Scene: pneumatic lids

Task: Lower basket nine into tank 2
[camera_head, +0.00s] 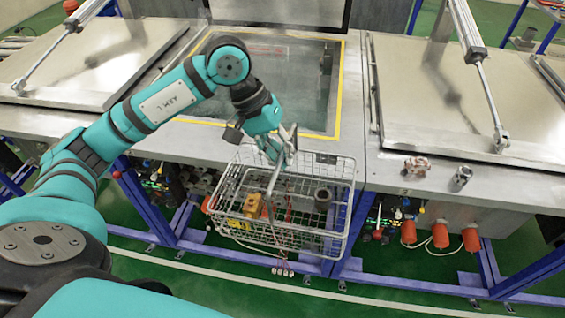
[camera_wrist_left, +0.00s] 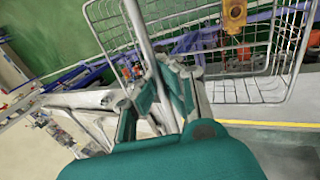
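A wire basket (camera_head: 345,200) hangs at the front edge of the middle tank, over the floor side. I cannot read a number on its dark tag. The upper fingers of my left gripper (camera_head: 284,143) are at the basket's upright handle and appear closed on it. The left wrist view shows the handle bar running between the fingers (camera_wrist_left: 163,92) and the basket wires (camera_wrist_left: 250,85) beyond. The middle tank, which I take as tank 2 (camera_head: 341,85), is open, with a yellow border and its lid raised behind. My right gripper is out of view.
Yellow parts (camera_head: 252,205) and a dark ring-shaped part (camera_head: 323,197) lie in the basket. Closed metal lids with cylinders cover the left tank (camera_head: 85,65) and right tank (camera_head: 470,95). A small can (camera_head: 461,176) and a red-white part (camera_head: 417,165) stand on the right ledge.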

